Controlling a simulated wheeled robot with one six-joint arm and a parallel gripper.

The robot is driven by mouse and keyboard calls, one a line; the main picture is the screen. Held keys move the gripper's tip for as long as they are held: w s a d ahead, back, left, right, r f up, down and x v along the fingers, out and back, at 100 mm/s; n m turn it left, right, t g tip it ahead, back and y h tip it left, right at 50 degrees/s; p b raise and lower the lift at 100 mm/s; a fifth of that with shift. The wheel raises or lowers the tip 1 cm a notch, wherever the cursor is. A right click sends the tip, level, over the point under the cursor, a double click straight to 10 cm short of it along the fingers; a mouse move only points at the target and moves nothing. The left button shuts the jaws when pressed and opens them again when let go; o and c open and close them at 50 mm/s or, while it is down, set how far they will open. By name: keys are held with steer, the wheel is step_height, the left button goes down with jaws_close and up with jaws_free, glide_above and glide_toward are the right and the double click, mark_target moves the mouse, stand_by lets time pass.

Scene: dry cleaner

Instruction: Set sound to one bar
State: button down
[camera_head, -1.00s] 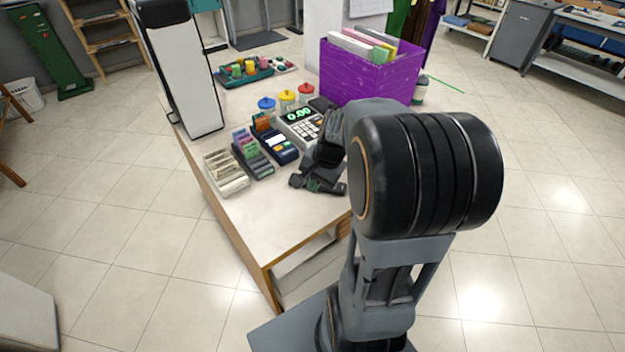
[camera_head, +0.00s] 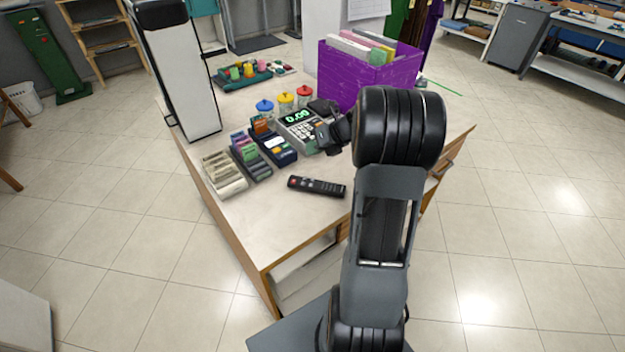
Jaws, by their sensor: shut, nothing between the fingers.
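No sound display or bars can be made out in this view. A black remote control (camera_head: 317,186) with small buttons, one of them red, lies flat on the counter. A grey cash register (camera_head: 299,130) with a green "0.00" display stands behind it. A dark blue card terminal (camera_head: 274,146) sits left of the register. My gripper (camera_head: 328,139) is shut and empty, in front of the register's right side and apart from the remote. My arm partly hides it, and I cannot tell its height above the counter.
The counter (camera_head: 240,235) is clear at its front. Card and banknote trays (camera_head: 226,174) line its left side, beside a tall white panel (camera_head: 184,75). Several lidded jars (camera_head: 286,100) stand behind the register. A purple file box (camera_head: 362,75) stands at the back right.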

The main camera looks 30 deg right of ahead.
steer(key=shift+f, duration=0.2)
stand_by(0.3)
steer(key=b, duration=0.7)
glide_above(313, 180)
steer(key=f, duration=0.6)
steer(key=shift+w+d+f, duration=0.15)
steer(key=shift+w+d, duration=0.15)
steer(key=shift+f+b, duration=0.4)
steer(key=shift+f, duration=0.7)
steer(key=shift+f, duration=0.15)
steer(key=shift+f, duration=0.25)
steer(key=shift+f, duration=0.35)
stand_by(0.9)
steer(key=shift+r+p, duration=0.2)
steer(key=shift+p, duration=0.15)
steer(key=shift+r+p, duration=0.6)
steer(key=shift+p, duration=0.2)
